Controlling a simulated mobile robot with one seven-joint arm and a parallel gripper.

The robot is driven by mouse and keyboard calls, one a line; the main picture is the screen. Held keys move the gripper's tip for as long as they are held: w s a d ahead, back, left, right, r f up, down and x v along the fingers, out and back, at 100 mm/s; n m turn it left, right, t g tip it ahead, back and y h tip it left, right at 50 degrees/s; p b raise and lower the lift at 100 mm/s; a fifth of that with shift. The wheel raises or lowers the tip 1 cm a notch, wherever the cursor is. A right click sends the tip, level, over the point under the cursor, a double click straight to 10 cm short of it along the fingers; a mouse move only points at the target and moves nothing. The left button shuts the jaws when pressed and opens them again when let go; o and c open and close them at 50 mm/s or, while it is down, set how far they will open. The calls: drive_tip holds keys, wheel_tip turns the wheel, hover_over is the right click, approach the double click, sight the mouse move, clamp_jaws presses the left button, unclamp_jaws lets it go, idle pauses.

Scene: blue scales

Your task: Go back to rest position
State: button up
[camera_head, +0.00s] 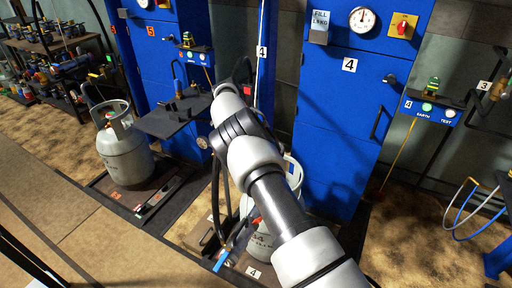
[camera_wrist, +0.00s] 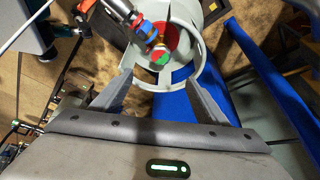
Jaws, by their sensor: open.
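My arm reaches from the bottom right of the head view up toward the scale by the blue cabinet (camera_head: 344,95) marked 4. I cannot tell whether the fingers touch the collar. In the head view the gripper itself is hidden behind my arm, and this cylinder (camera_head: 262,244) is partly covered.
Another grey cylinder (camera_head: 124,158) stands on a scale platform to the left, near a dark shelf (camera_head: 172,117). A blue box marked 4 (camera_head: 430,110) and hanging hoses (camera_head: 470,212) are at the right. Cluttered racks (camera_head: 52,60) stand far left. Floor at the lower left is open.

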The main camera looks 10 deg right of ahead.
drive_tip(key=s+d+r+n+t+y, duration=0.1)
drive_tip(key=s+d+r+n+y, duration=0.2)
drive_tip(key=r, duration=0.8)
drive_tip(key=s+d+r+n, duration=0.1)
drive_tip(key=s+d+r, duration=0.35)
drive_tip(key=r, duration=0.55)
drive_tip(key=s+r+n+t+y, duration=0.2)
drive_tip(key=s+r+n, duration=0.2)
drive_tip(key=s+r, duration=0.8)
drive_tip(key=s+a+f+n+t, duration=0.15)
drive_tip(key=s+n, duration=0.35)
drive_tip(key=s, duration=0.7)
drive_tip(key=s+a+f+n+t, duration=0.15)
drive_tip(key=s+n, duration=0.25)
drive_tip(key=s, duration=0.9)
wheel_tip(320, 180, up, 21)
drive_tip(key=p, duration=2.2)
drive_tip(key=shift+w+d+g+h, duration=0.3)
drive_tip(key=shift+w+g, duration=0.1)
drive_tip(key=shift+w, duration=0.05)
